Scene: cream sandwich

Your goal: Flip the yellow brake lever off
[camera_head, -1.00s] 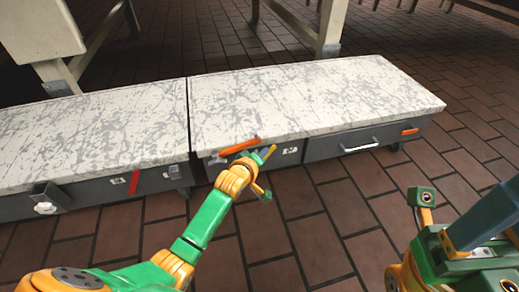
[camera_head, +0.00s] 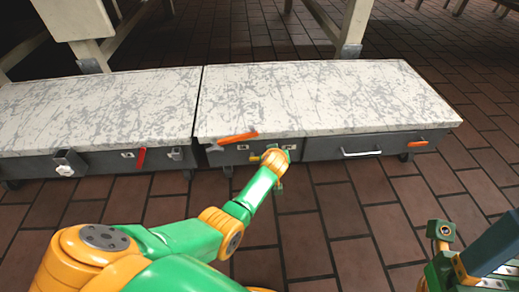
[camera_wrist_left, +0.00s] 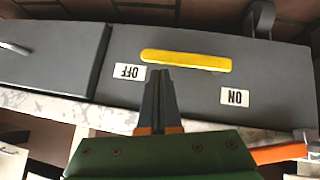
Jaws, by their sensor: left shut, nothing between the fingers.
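The yellow lever (camera_wrist_left: 186,60) lies roughly level across the grey front panel in the left wrist view, with an upside-down OFF label (camera_wrist_left: 129,72) and ON label (camera_wrist_left: 235,97) beside it. In the head view, a small part of the lever (camera_head: 255,158) shows beside my left wrist. My left gripper (camera_wrist_left: 160,72) is shut and empty. Its tips appear just below the lever in the wrist view, close to the OFF label; I cannot tell whether they touch it. In the head view my arm hides the tips. Part of my right arm shows at the lower right; its fingers are unclear.
The grey platform has a scratched white top (camera_head: 330,95). An orange-red handle (camera_head: 233,138) is at its front edge left of my wrist, with a white drawer handle (camera_head: 361,153) to the right. Another platform (camera_head: 95,110) adjoins on the left. Brick floor lies clear in front.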

